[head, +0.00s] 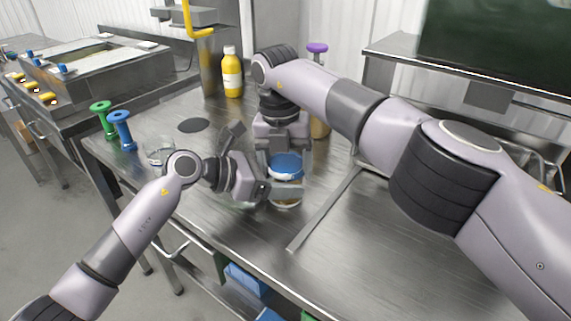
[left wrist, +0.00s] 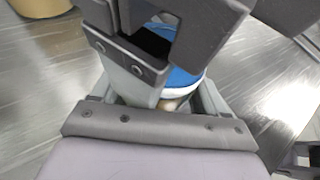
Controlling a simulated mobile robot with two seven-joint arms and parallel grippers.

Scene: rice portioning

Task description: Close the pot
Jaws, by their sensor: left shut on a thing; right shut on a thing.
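The pot (head: 286,203) stands near the front edge of the metal table, in the middle of the head view. Its blue lid (head: 286,164) is at its top, with a pale rim below the blue. My left gripper (head: 284,190) comes in from the left and is shut on the pot's body. My right gripper (head: 283,152) reaches down from above and is shut on the lid. In the left wrist view the blue lid (left wrist: 185,78) shows partly behind the right gripper's dark fingers. The fingers hide much of the pot; I cannot tell whether the lid sits fully down.
A yellow bottle (head: 232,74) stands at the back. A green spool-shaped item (head: 104,118), a blue one (head: 122,130) and a clear bowl (head: 158,152) are at the left. A tan container (head: 320,127) stands behind my right gripper. The table's right side is clear.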

